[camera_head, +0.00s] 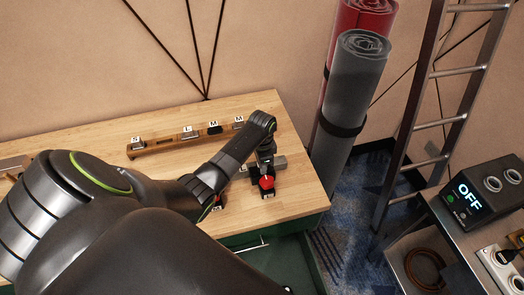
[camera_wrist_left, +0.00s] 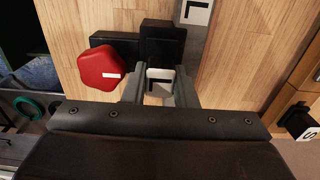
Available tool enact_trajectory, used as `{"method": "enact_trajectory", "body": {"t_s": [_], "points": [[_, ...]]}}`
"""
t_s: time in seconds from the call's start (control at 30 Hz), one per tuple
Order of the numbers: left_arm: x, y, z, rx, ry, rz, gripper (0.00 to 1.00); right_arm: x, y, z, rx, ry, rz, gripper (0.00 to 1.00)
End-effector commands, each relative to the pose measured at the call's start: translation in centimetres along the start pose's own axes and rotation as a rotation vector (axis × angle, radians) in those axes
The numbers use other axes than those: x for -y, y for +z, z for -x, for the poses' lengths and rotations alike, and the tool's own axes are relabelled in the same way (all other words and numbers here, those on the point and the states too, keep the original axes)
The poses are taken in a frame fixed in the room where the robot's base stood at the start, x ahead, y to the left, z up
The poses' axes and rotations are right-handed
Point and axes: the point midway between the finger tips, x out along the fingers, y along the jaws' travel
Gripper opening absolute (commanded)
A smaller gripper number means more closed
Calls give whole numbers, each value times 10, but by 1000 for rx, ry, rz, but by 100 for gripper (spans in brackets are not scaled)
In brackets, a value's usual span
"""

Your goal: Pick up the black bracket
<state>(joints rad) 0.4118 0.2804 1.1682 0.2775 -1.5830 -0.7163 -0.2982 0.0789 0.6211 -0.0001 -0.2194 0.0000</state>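A black bracket (camera_wrist_left: 162,42) lies on the wooden bench in the left wrist view, just past my left gripper (camera_wrist_left: 161,80). A white letter tag (camera_wrist_left: 160,85) sits between the two grey fingers. The fingers are apart, one on each side of the tag; whether they press on it or the bracket I cannot tell. A red knob (camera_wrist_left: 103,68) on a black piece is beside the left finger. In the head view my left gripper (camera_head: 265,160) points down at the bench's right end, by the red knob (camera_head: 267,183). My right gripper is not in view.
A wooden rack (camera_head: 160,147) with lettered tags stands behind on the bench (camera_head: 110,124). A grey block (camera_head: 279,162) is beside the gripper. Another red piece (camera_head: 218,203) is partly hidden by my arm. Rolled mats (camera_head: 352,90) and a ladder (camera_head: 415,110) stand right of the bench.

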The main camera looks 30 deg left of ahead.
Motion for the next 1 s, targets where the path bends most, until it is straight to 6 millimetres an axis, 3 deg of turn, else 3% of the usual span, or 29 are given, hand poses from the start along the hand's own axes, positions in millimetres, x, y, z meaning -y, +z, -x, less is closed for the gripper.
{"method": "enact_trajectory", "body": {"t_s": [0.27, 0.43, 0.8, 1.0], "points": [[0, 0, 1, -1, -1, 0, 0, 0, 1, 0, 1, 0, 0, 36], [1, -1, 12, -2, -4, 0, 0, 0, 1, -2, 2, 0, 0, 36], [1, -1, 73, -4, -4, -1, 0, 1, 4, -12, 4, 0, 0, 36], [1, -1, 97, -2, -2, 0, 0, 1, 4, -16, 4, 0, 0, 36]]}}
